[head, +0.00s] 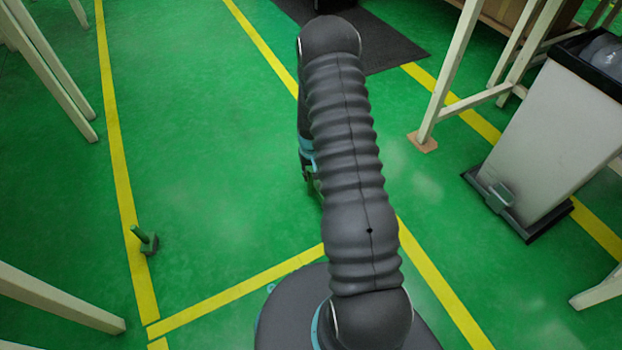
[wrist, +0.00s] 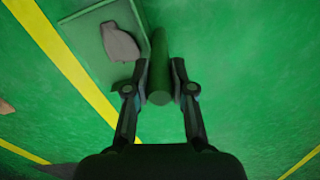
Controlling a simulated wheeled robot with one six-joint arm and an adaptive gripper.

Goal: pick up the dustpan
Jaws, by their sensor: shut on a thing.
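The green dustpan shows in the wrist view, with its upright-looking handle (wrist: 159,72) between my fingers and its flat pan (wrist: 88,48) to the upper left. A grey-brown rounded thing (wrist: 121,42) lies on the pan. My gripper (wrist: 163,80) is shut on the handle, one finger on each side. In the head view my own arm hides the dustpan and most of the gripper. I cannot tell whether the pan touches the floor.
A small dark green object (head: 146,240) stands on the floor at the left by a yellow line. A pale pedal bin (head: 552,135) stands at the right. Pale table legs (head: 450,75) stand at both sides. A dark mat (head: 395,45) lies at the back. Green floor between is clear.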

